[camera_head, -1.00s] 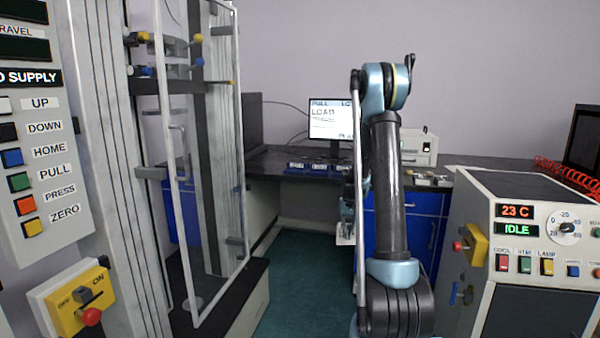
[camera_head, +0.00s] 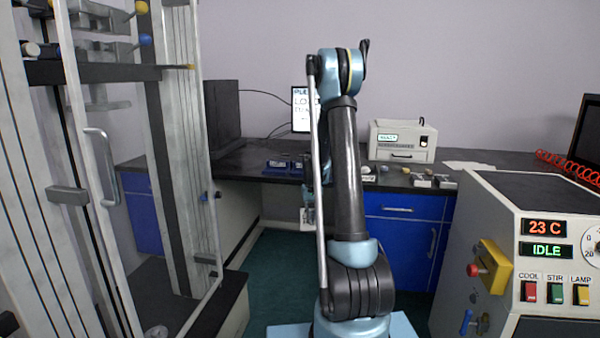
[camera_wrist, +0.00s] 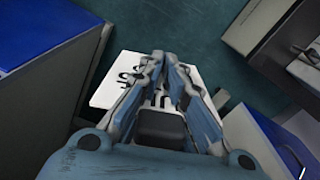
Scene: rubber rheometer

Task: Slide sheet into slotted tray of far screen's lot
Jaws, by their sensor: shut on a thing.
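My gripper (camera_wrist: 163,62) is shut on a white sheet (camera_wrist: 107,92) with dark marks, held over the green floor in the wrist view. In the head view my gripper (camera_head: 309,195) is partly hidden behind my arm, and the sheet (camera_head: 305,221) hangs low in front of the far bench. The far screen (camera_head: 299,109) is lit with dark text, its right part hidden by my arm. Small blue trays (camera_head: 279,165) with white labels stand on the bench below it. My arm may cover more of them, and their slots are too small to make out.
The dark far bench (camera_head: 470,156) carries a white instrument (camera_head: 402,141) and small samples. A tall glazed frame (camera_head: 190,180) stands close at left. A cream cabinet (camera_head: 487,225) with a yellow switch stands close at right. Green floor (camera_head: 283,268) is open between them.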

